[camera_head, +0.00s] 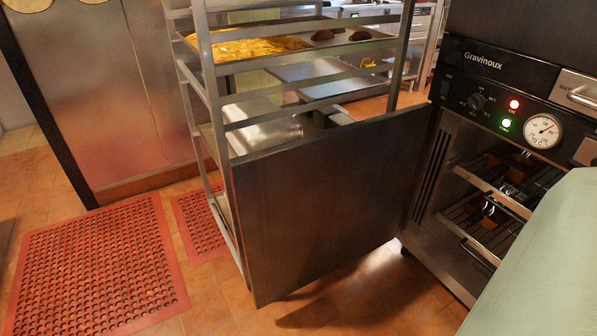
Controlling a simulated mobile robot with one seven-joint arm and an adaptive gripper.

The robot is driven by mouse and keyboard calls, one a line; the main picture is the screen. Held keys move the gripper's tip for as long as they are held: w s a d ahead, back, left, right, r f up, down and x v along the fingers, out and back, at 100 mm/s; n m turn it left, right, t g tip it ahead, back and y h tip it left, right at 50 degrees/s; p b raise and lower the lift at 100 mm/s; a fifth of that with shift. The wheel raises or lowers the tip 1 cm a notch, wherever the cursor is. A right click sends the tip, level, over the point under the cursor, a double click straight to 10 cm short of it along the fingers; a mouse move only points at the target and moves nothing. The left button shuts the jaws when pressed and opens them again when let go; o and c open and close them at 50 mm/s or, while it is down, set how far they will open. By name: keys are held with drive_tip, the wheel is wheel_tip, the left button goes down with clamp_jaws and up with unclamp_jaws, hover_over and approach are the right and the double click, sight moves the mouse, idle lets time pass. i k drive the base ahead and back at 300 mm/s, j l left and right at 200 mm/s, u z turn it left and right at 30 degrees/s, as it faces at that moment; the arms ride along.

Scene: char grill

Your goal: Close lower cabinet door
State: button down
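The lower cabinet door (320,200) is a dark brushed-metal panel in the middle of the head view. It stands wide open, swung out to the left from the front-left edge of the lower cabinet (422,195). Inside the open cabinet, wire racks (497,195) hold some small brown items that are too dim to make out. The lower right part of the cabinet is hidden. My gripper is not in view.
A control panel (475,65) marked Gravinoux, with lit lamps and a dial, sits above the opening. A tray rack (216,110) stands just behind the door. Red perforated mats (95,265) lie on the tiled floor at left. The floor before the door looks clear.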

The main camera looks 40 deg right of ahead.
sight(308, 207)
drive_tip(key=i+u, duration=0.3)
drive_tip(key=i, duration=0.4)
drive_tip(key=i+u, duration=0.3)
drive_tip(key=i, duration=0.35)
drive_tip(key=i+z, duration=0.15)
drive_tip(key=i, duration=0.55)
drive_tip(key=i+j+z, duration=0.15)
drive_tip(key=i, duration=0.6)
drive_tip(key=i+z, duration=0.45)
drive_tip(key=i+j+z, duration=0.25)
drive_tip(key=i+z, duration=0.15)
drive_tip(key=i, duration=0.2)
drive_tip(key=z, duration=3.15)
drive_tip(key=k, duration=0.15)
drive_tip(key=k+u, duration=0.2)
drive_tip(key=l, duration=0.1)
drive_tip(key=i, duration=0.05)
